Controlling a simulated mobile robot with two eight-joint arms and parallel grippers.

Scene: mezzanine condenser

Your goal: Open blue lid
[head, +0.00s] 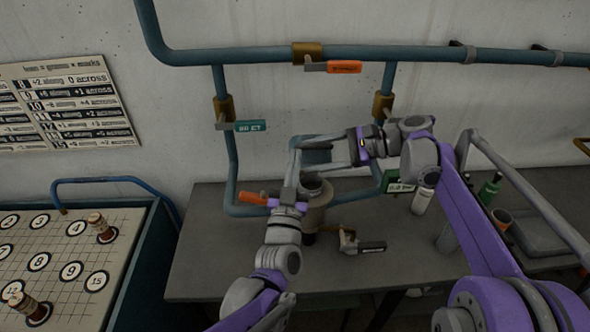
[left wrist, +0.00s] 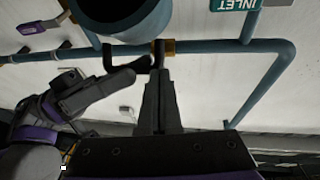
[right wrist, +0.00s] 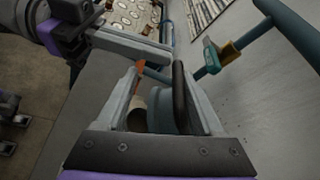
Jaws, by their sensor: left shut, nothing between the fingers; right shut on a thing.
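The blue lid (head: 318,152) is above the metal vessel (head: 316,196) in the head view, and its exact tilt is hard to tell. In the left wrist view a blue rim around a dark hollow (left wrist: 125,30) looks like the lid's underside. My right gripper (head: 304,154) reaches in from the right and is shut on a dark handle (right wrist: 180,88), with the blue lid (right wrist: 162,106) behind it in the right wrist view. My left gripper (head: 294,162) is shut and empty, its tips (left wrist: 158,48) just left of the lid in the head view.
Blue pipes with an orange-handled valve (head: 332,67) and a teal inlet tag (head: 248,127) run along the wall behind. Bottles (head: 490,188) stand at the right. A numbered board (head: 60,250) is at the left.

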